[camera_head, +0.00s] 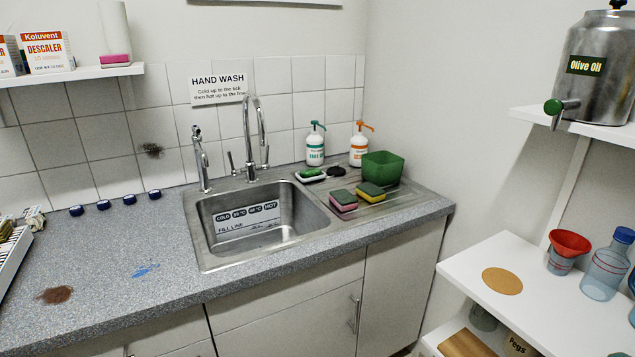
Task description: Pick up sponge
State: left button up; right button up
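Two sponges lie on the steel draining board (385,207) to the right of the sink. One is a pink sponge with a dark green top (343,200), close to the basin edge. The other is a yellow sponge with a dark green top (370,192), just right of and behind the pink one. A green tub (382,167) stands close behind the yellow sponge. Neither of my grippers shows in this view.
The steel sink (250,222) has tall taps (262,135) at its back. Two pump bottles (315,146) (358,146) stand behind the draining board. The grey worktop (120,260) has brown and blue stains. White shelves (540,300) with a red funnel (568,246) stand right.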

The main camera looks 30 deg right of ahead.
aim_at(368, 192)
jog(key=i+z, duration=0.1)
jog(key=i, duration=0.5)
jog(key=z, duration=1.3)
